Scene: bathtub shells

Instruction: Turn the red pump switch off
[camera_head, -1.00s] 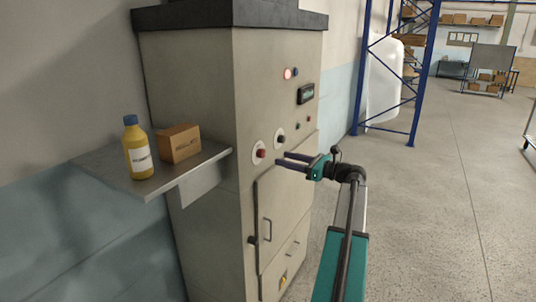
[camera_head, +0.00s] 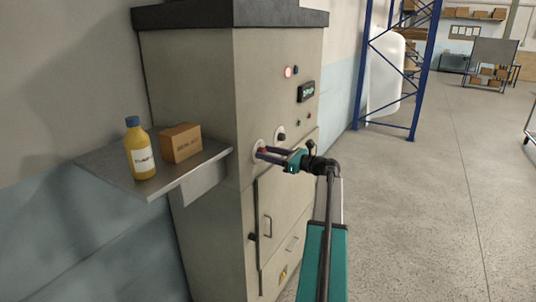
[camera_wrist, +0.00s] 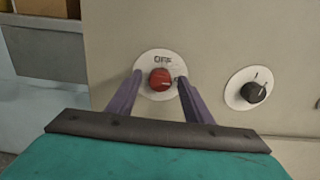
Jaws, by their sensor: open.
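The red pump switch (camera_wrist: 160,79) is a red knob on a round white plate marked OFF at its top, in the wrist view. In the head view the red switch (camera_head: 263,150) is on the front of the grey cabinet (camera_head: 190,90), partly hidden by my fingers. My gripper (camera_wrist: 160,85) is open, with one purple finger on each side of the red knob. I cannot tell whether the fingers touch it. In the head view my gripper (camera_head: 264,153) reaches the panel from the right.
A black knob (camera_wrist: 253,92) on its own white plate is right of the red switch. A side shelf (camera_head: 150,180) holds a yellow bottle (camera_head: 140,152) and a cardboard box (camera_head: 181,143). Cabinet door handles (camera_head: 267,226) stick out below. The floor (camera_head: 440,190) at right is clear.

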